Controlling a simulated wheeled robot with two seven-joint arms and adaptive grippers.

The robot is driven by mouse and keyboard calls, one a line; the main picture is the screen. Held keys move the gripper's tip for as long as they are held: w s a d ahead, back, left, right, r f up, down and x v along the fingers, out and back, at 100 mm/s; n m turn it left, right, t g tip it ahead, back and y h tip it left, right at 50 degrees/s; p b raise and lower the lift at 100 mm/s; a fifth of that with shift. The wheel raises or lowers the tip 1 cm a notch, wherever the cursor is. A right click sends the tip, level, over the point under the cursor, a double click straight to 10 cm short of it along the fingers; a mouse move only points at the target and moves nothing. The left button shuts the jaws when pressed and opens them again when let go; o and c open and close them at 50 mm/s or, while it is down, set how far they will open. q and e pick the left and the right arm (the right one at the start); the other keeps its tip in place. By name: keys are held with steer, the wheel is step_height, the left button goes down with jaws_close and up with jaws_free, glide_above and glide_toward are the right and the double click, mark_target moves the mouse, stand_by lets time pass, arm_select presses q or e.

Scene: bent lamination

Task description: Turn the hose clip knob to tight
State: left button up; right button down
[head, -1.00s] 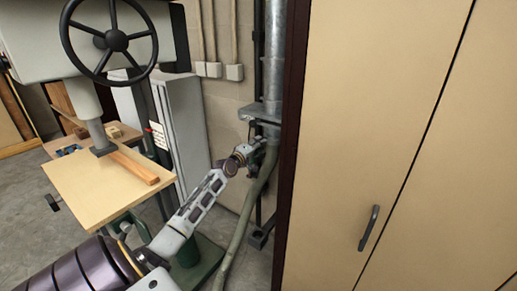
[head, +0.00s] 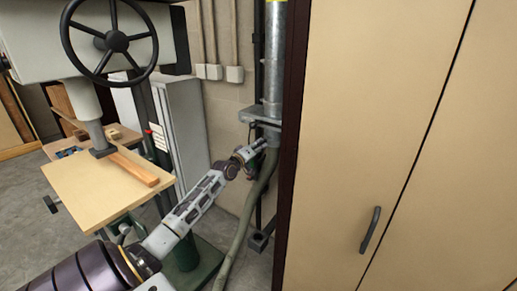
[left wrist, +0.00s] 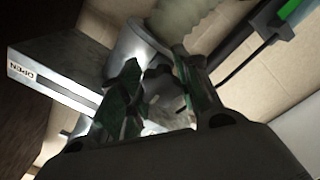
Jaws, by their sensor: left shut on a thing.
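My left gripper (head: 258,149) is at the hose joint below the metal pipe, with its arm coming in from the lower left. In the left wrist view its green-dark fingers (left wrist: 163,95) stand on either side of a small grey part, which seems to be the clip knob (left wrist: 164,84); the jaws are shut on it. The knob is mostly hidden by the fingers and in shadow, so its turn cannot be read. The ribbed hose (head: 240,218) hangs down from the joint and also shows in the left wrist view (left wrist: 195,20). My right gripper is not in view.
The metal pipe (head: 272,70) rises beside a tan cabinet (head: 370,110). A metal plate marked OPEN (left wrist: 50,84) sits close left of my fingers in the left wrist view. A machine with a handwheel (head: 117,40) and wooden table (head: 95,190) stands left.

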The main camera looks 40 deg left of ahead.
arm_select(q)
steer(key=o, duration=1)
steer(key=shift+f, duration=0.1)
steer(key=shift+o, duration=0.2)
steer(key=s+d, duration=0.1)
steer(key=s, duration=1.1)
steer(key=shift+d, duration=0.2)
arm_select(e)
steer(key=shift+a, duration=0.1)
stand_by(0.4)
